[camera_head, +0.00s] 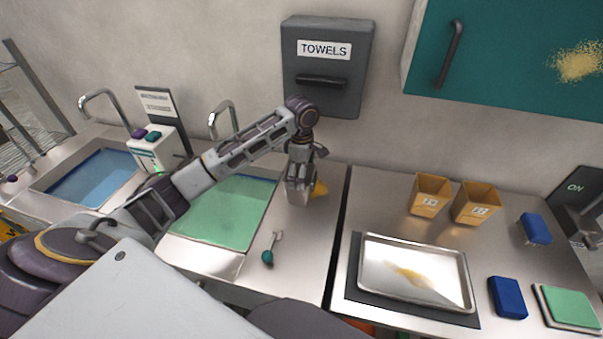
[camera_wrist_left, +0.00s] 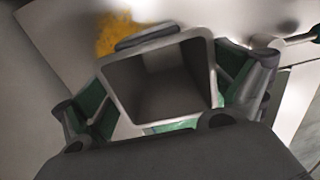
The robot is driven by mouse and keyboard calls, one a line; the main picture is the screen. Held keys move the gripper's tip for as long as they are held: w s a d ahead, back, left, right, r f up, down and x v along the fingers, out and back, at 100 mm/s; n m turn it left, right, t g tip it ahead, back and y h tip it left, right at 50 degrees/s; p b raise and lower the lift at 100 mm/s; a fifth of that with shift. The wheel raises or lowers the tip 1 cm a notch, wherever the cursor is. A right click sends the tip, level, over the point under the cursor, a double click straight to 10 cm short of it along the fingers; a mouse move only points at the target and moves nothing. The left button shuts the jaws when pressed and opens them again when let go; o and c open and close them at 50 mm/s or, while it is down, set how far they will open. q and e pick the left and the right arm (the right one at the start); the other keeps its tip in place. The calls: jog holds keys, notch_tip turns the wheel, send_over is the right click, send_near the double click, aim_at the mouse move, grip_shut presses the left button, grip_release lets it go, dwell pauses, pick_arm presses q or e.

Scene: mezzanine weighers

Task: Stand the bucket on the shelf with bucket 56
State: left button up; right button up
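A grey, open-topped bucket (camera_wrist_left: 165,80) with a square mouth is between the fingers of my left gripper in the left wrist view. The fingers lie close along two opposite sides of it; whether they press on it I cannot tell. In the head view my left gripper (camera_head: 300,188) points down over the steel counter right of the green basin, with the bucket mostly hidden by it. Two tan buckets (camera_head: 430,194) and (camera_head: 475,203) stand on the right counter; their labels are too small to read surely. I see no shelf and no readable 56. My right gripper is out of view.
A yellow patch (camera_head: 320,188) lies beside my left gripper. A green-tipped tool (camera_head: 269,250) lies nearer. A steel tray (camera_head: 414,292), blue blocks (camera_head: 508,297) and a green pad (camera_head: 570,306) are right. A towel dispenser (camera_head: 325,95) and teal cabinet (camera_head: 510,60) hang on the wall.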

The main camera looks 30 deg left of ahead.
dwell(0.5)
pick_arm(q)
notch_tip(320, 180, up, 12)
jog(key=p, duration=0.1)
dwell(0.7)
jog(key=shift+r, duration=0.1)
dwell(0.3)
